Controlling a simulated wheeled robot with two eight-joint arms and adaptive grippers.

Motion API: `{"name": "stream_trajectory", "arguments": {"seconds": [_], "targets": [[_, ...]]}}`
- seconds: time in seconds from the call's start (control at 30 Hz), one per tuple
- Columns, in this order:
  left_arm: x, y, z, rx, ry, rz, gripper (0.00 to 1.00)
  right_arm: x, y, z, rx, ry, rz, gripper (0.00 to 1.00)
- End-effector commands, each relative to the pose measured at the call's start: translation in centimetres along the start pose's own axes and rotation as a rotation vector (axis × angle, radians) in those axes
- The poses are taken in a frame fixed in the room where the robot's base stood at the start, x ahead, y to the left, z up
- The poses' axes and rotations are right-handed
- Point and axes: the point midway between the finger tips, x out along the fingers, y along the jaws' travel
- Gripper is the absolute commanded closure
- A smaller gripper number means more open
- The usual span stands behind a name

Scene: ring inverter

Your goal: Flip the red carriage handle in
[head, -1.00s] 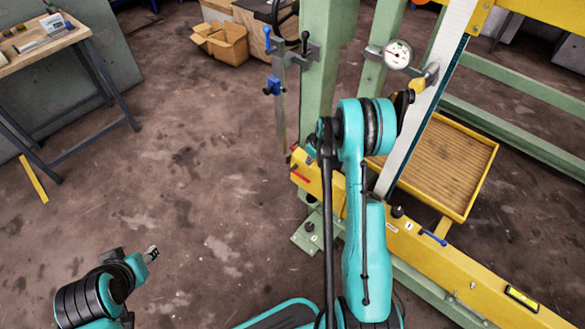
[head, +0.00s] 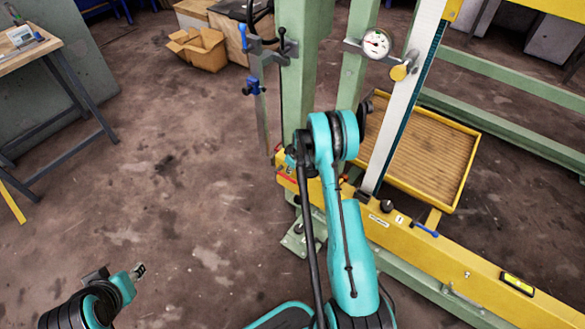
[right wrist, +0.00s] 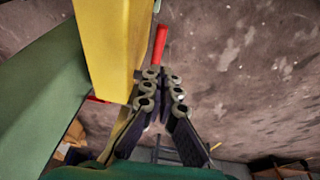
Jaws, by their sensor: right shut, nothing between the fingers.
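A red handle (right wrist: 160,45) sticks out beside the end of the yellow beam (right wrist: 112,45) in the right wrist view. In the head view a small red bar (head: 287,179) shows low at the left end of the yellow beam (head: 408,238). My right gripper (right wrist: 161,90) is shut and empty, its fingertips just short of the red handle with a small gap that is hard to judge. In the head view my right arm covers most of that gripper. The end of my left arm (head: 138,271) is at the lower left, away from the beam; its jaw state is unclear.
Green posts (head: 316,70) and a white scale column (head: 403,110) rise by the beam. A workbench (head: 40,45) stands far left; the floor between is clear.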

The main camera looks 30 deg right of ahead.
Motion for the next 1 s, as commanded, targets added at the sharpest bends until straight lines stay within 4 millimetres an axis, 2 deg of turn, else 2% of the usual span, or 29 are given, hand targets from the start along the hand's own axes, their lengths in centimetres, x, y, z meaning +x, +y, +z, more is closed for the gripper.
{"name": "stream_trajectory", "arguments": {"seconds": [0.03,0.1,0.3,1.0], "targets": [[0.6,0.0,0.5,0.000,0.000,0.000,0.60,1.4,-0.1,0.1,-0.001,0.000,0.000,1.00],[1.1,0.0,0.8,0.000,0.000,0.000,0.60,2.6,0.1,0.4,0.000,0.000,0.000,1.00],[1.9,0.0,1.4,0.000,0.000,0.000,0.60,4.6,0.4,1.0,0.000,0.000,0.000,1.00],[2.0,0.0,1.4,0.000,0.000,0.000,0.60,5.3,0.5,1.3,0.000,0.000,0.000,1.00]]}}
